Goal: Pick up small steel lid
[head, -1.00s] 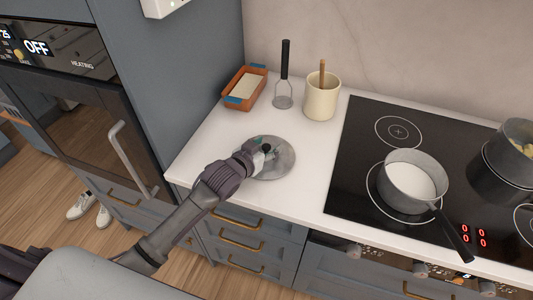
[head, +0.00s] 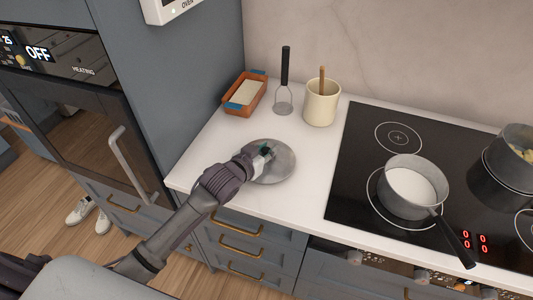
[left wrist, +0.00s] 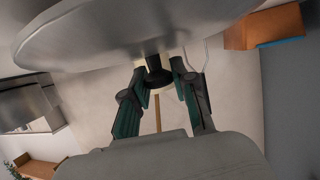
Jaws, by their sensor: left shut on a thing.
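The small steel lid (head: 284,166) is a round grey disc over the white counter, left of the hob. In the left wrist view the lid (left wrist: 100,32) fills the top, with its dark knob (left wrist: 157,72) between my fingers. My left gripper (head: 266,152) is shut on that knob, at the lid's middle. It also shows in the left wrist view (left wrist: 160,82). In the head view the fingers hide most of the knob. I cannot tell whether the lid touches the counter. My right gripper is not in view.
A saucepan (head: 408,180) with white contents stands on the black hob (head: 350,150), its handle toward the front. Another pot (head: 505,165) is at the right. A utensil crock (head: 321,105), a masher (head: 284,85) and an orange dish (head: 240,108) stand behind the lid.

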